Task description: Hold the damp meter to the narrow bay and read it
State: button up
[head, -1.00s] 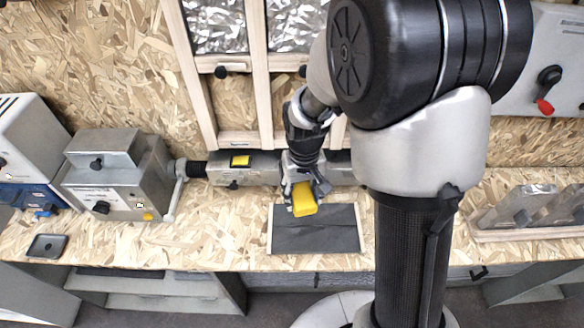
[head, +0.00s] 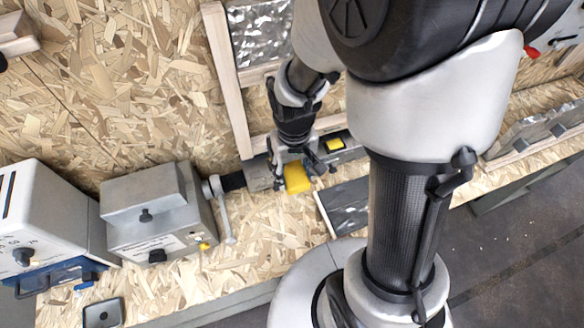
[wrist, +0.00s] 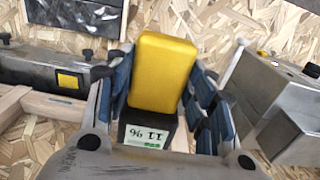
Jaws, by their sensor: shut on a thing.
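My gripper (head: 294,172) is shut on the damp meter (head: 297,179), a yellow and black block, above the bench. In the wrist view the meter (wrist: 163,75) sits between the blue-padded fingers (wrist: 160,90), yellow end outward. A timber-framed bay (head: 222,80) with silver foil stands on the wall behind the gripper. The meter is apart from it. My arm hides the other bays, so I cannot tell which is the narrow one.
A grey machine (head: 150,220) with a crank handle stands left of the gripper, beside a white-and-blue unit (head: 45,230). A long grey bar with a yellow patch (head: 334,145) runs along the wall. A small tray (head: 103,313) sits front left.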

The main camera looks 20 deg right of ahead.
jog(key=shift+w+d+p, duration=0.1)
jog(key=shift+w+p, duration=0.3)
jog(key=shift+w, duration=4.1)
jog(key=shift+w+r, duration=0.1)
jog(key=shift+w, duration=0.35)
jog(key=s+b, duration=0.1)
jog(key=s, duration=0.9)
